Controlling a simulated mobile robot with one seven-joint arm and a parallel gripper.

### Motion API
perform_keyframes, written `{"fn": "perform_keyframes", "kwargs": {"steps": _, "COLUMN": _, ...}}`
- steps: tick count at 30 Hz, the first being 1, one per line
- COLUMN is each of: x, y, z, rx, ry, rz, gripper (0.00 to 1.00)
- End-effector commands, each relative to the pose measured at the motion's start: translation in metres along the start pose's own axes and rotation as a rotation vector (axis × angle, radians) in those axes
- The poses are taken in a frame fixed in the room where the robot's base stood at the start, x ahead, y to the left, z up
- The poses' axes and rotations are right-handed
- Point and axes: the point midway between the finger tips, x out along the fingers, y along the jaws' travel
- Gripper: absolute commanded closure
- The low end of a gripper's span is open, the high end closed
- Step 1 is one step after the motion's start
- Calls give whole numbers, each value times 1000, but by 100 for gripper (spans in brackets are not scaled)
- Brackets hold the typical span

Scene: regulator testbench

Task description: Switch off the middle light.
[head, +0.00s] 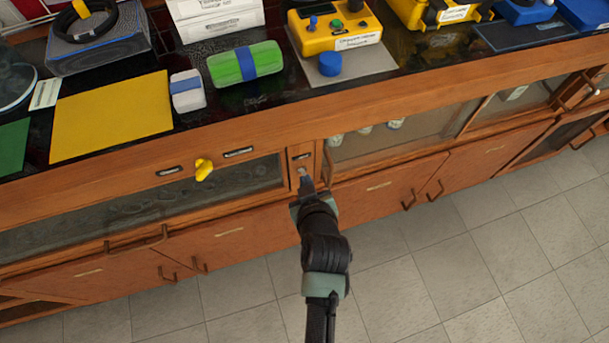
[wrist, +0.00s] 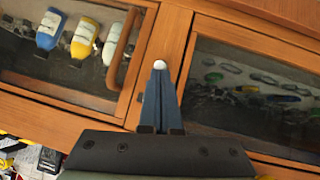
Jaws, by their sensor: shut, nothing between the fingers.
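A small round white button (wrist: 159,64) sits on the wooden post between two glass-fronted cabinet sections. In the head view the button (head: 303,171) shows just above my fingertips. My gripper (head: 305,181) points at the post with its fingers together and nothing between them. In the wrist view the fingertips (wrist: 159,72) are right at the button's lower edge; I cannot tell whether they touch it. The glass section to the right of the post (head: 390,140) shows bottles inside. The section to the left (head: 130,208) looks darker. No lamp itself is clearly visible.
A bar handle (wrist: 122,48) stands close beside my fingers in the wrist view. The worktop holds a yellow control box (head: 338,26) and a green case (head: 230,65). The tiled floor (head: 440,270) is clear.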

Motion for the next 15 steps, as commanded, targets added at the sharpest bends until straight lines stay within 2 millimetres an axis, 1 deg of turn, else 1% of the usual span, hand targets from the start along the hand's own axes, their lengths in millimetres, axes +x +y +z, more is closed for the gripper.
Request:
{"fn": "perform_keyframes", "kwargs": {"steps": 1, "x": 4, "y": -2, "z": 7, "rx": 4, "ry": 18, "rz": 2, "gripper": 100}}
{"fn": "perform_keyframes", "kwargs": {"steps": 15, "x": 6, "y": -4, "z": 17, "rx": 24, "ry": 181, "rz": 24, "gripper": 100}}
